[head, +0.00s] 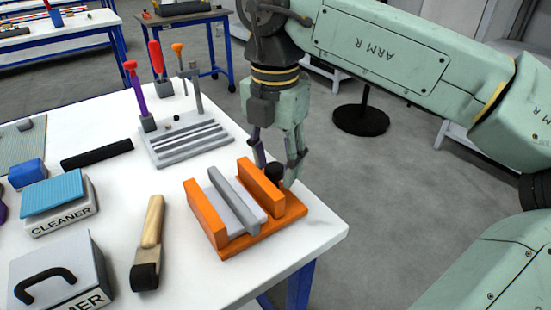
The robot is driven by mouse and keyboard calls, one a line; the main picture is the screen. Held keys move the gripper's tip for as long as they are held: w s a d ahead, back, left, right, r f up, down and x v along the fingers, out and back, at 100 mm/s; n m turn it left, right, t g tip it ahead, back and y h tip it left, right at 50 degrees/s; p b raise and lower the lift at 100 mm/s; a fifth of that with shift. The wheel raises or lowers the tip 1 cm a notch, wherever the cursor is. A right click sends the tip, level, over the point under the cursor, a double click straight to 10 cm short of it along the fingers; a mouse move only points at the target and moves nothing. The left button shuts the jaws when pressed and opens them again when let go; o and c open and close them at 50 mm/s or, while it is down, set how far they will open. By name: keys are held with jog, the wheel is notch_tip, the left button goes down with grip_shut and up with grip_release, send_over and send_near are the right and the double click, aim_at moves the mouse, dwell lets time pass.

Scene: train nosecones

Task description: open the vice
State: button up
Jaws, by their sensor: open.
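The orange vice (262,185) sits near the right edge of the white table, with a fixed plate at the left and another at the right. Grey jaws (234,203) stand between the orange plates, with a narrow space between them. A black knob (275,171) is at the vice's right back side. My gripper (277,172) points down at the vice's back right. Its fingers are apart, one on each side of the knob in the picture. I cannot tell whether they touch it.
A wooden-handled hammer or brush (150,235) lies left of the vice. A grey holder (185,142) with upright tools stands behind. The table's right edge is close to the vice, with open floor beyond.

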aim_at(275, 167)
jog(key=shift+a+r, duration=0.1)
jog(key=shift+r, duration=0.05)
jog(key=shift+r, duration=3.9)
